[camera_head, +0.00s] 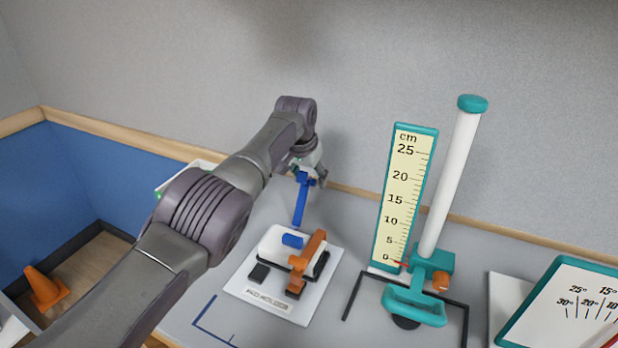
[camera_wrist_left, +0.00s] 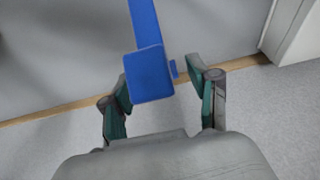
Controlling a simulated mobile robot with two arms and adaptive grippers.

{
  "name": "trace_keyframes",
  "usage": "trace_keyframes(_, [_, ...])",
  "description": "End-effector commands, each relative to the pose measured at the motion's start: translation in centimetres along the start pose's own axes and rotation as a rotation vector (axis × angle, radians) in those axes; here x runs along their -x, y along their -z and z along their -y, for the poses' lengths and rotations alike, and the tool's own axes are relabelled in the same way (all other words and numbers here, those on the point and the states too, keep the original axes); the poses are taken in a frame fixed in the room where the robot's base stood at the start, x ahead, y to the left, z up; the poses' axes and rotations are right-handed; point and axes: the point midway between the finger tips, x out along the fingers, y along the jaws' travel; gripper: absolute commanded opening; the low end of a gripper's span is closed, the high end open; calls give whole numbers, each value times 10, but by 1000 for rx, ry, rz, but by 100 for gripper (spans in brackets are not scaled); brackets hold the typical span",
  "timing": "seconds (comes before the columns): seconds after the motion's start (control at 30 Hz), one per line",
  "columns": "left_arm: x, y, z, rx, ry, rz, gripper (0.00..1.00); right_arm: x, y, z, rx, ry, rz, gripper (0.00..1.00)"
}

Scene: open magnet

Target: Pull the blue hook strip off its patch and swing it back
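The blue hook strip (camera_head: 300,205) stands up behind the white pad holder (camera_head: 258,295), its far end at my left gripper (camera_head: 308,176) and clear of the dark patch (camera_head: 259,273). A blue roll (camera_head: 292,240) lies on the holder's pad near the strip's low end. In the left wrist view, the strip's blue end block (camera_wrist_left: 148,75) is between the fingers of my left gripper (camera_wrist_left: 160,85). The block is close to the left finger, and a gap shows before the right finger. The fingers are apart. My right gripper is not in view.
An orange strip (camera_head: 308,253) lies across the holder's right side. A centimetre scale (camera_head: 404,190) with a white tube (camera_head: 450,185) and teal base stands to the right. An angle board (camera_head: 570,305) is at far right. The wall is close behind.

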Motion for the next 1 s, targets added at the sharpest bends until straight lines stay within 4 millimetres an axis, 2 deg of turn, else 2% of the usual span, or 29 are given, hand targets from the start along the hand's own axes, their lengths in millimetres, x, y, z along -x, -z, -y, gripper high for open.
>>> trace_keyframes(0.33, [3,0,1,0,0,3,60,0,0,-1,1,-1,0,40])
trace_keyframes(0.57, [23,1,0,0,-2,0,60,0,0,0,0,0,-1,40])
trace_keyframes(0.63, [31,0,1,0,0,0,60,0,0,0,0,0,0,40])
trace_keyframes(0.9, [92,1,0,-1,1,-2,60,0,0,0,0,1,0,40])
trace_keyframes(1.0, [106,1,0,0,0,0,60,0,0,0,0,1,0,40])
